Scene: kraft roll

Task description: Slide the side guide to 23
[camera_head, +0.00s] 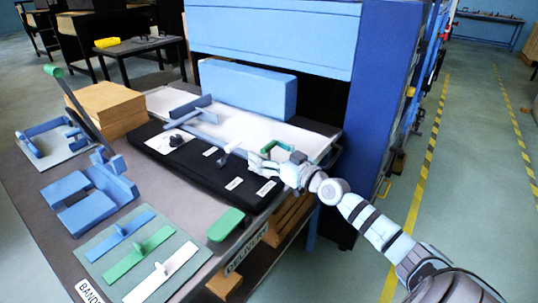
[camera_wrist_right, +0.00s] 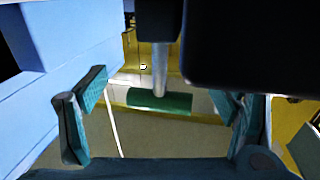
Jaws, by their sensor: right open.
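My right gripper (camera_head: 266,153) reaches in from the right, over the right end of the black panel. Its fingers (camera_wrist_right: 160,118) are open in the right wrist view. A dark green grip (camera_wrist_right: 160,101) on a metal rod (camera_wrist_right: 160,68) shows between and beyond the fingertips, with a gap on both sides. A green part (camera_head: 272,146) shows at the gripper in the head view; I cannot tell where grip and fingers divide. A blue guide-like piece (camera_head: 190,107) with a long arm lies across the white sheet. Which part is the side guide, and its scale reading, are unclear. My left gripper is out of view.
The black panel (camera_head: 160,152) carries a dark knob and white labels. A large blue block (camera_head: 248,91) stands behind the white sheet (camera_head: 245,125). Blue fixtures (camera_head: 70,207), a green paddle (camera_head: 226,224) and a mat with coloured T-shaped pieces (camera_head: 92,247) occupy the front left.

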